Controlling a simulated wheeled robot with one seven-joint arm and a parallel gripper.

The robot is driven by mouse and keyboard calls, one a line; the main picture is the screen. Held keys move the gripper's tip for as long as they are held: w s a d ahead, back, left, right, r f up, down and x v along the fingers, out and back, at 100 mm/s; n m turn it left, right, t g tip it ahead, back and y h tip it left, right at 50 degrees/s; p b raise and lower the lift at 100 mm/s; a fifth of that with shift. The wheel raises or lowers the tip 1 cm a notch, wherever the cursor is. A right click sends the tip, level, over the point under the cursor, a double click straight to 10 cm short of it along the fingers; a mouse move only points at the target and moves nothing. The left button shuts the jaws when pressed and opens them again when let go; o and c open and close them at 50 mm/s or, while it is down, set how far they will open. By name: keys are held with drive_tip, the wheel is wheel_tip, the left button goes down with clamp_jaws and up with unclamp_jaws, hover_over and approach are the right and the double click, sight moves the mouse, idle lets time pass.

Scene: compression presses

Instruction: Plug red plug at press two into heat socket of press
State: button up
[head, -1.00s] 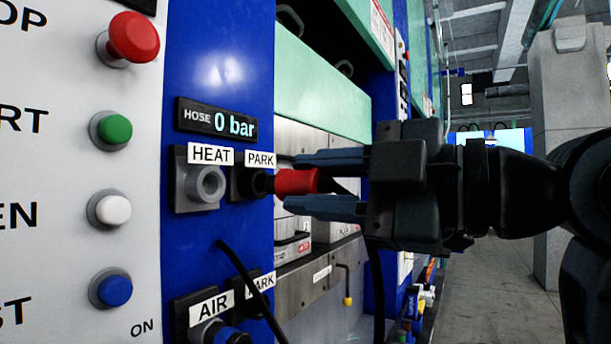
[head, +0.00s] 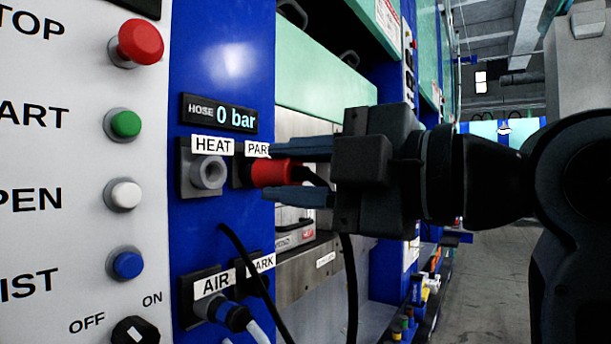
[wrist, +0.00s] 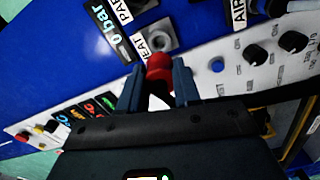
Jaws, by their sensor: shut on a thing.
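The red plug (head: 271,173) is held between the two blue fingers of my gripper (head: 274,172), with its black cable hanging behind. It also shows in the wrist view (wrist: 159,68), pointing toward the panel. The grey heat socket (head: 208,173), under the HEAT label, is empty, with its round opening visible. In the wrist view the heat socket (wrist: 158,37) lies just beyond the plug, apparently with a gap between them. In the head view the plug is right of the heat socket and covers most of the PARK socket. Whether the plug's tip touches anything is hidden.
Below, a plug with a pale hose sits in the AIR socket (head: 222,310), beside another PARK socket. A black cable crosses the blue panel. Push buttons, such as the red one (head: 140,42), stand out on the left. The hose display (head: 218,118) reads 0 bar.

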sight(250, 173)
drive_tip(key=shift+x, duration=2.15)
drive_tip(key=shift+b+x, duration=0.8)
drive_tip(key=shift+x, duration=0.7)
idle(0.7)
drive_tip(key=o, duration=1.1)
drive_tip(key=shift+o, duration=0.2)
drive_tip(key=shift+b+v, duration=0.75)
drive_tip(key=shift+v, duration=3.15)
